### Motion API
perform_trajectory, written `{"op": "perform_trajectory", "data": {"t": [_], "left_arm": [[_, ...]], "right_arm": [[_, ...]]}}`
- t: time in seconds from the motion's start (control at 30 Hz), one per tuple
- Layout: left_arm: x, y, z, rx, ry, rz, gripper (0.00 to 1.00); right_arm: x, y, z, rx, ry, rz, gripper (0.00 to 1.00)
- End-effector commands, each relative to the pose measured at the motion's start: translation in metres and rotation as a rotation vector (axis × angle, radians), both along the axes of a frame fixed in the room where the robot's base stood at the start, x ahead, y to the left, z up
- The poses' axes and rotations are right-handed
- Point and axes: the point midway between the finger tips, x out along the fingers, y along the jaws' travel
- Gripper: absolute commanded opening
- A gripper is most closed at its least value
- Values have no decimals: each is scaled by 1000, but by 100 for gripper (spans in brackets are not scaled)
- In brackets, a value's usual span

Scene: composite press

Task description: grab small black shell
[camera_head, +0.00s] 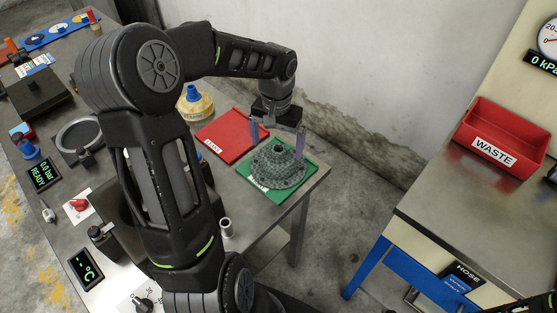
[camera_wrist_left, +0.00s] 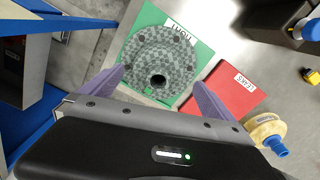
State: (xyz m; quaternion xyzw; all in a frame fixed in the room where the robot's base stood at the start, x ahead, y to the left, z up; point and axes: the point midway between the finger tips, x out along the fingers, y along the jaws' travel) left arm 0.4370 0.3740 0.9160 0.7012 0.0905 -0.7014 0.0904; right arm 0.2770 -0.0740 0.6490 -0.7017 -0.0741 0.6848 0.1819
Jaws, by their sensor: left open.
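The small black shell (camera_head: 277,166) is a dark grey, checkered, dome-like piece with a wide flange and a narrow top. It rests on a green mat (camera_head: 307,175) near the table corner. In the left wrist view the shell (camera_wrist_left: 150,60) shows a round dark hole, and the green mat (camera_wrist_left: 203,55) lies under it. My left gripper (camera_head: 277,148) is open above the shell, pointing down, with one purple finger on each side of its top. In the left wrist view the fingers of my left gripper (camera_wrist_left: 158,78) flank the hole; contact cannot be told. My right gripper is not in view.
A red mat (camera_head: 228,137) lies beside the green one, with a yellowish funnel-like part with a blue tip (camera_head: 194,101) behind it. A small metal cylinder (camera_head: 227,228) stands near the table edge. A red waste bin (camera_head: 505,136) sits on the right bench. A wall is behind.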

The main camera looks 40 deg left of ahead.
Motion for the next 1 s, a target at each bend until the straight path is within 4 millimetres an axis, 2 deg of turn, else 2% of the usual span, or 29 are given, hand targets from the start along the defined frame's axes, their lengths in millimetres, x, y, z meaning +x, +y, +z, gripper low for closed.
{"op": "perform_trajectory", "data": {"t": [0.17, 0.5, 1.0], "left_arm": [[1, 0, -5, -1, 2, 0, 100], [5, 0, -49, -2, 3, 0, 100], [5, 0, -52, 0, 0, 0, 100]], "right_arm": [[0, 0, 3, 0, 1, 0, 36], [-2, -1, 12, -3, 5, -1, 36], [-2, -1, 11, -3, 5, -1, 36]]}}
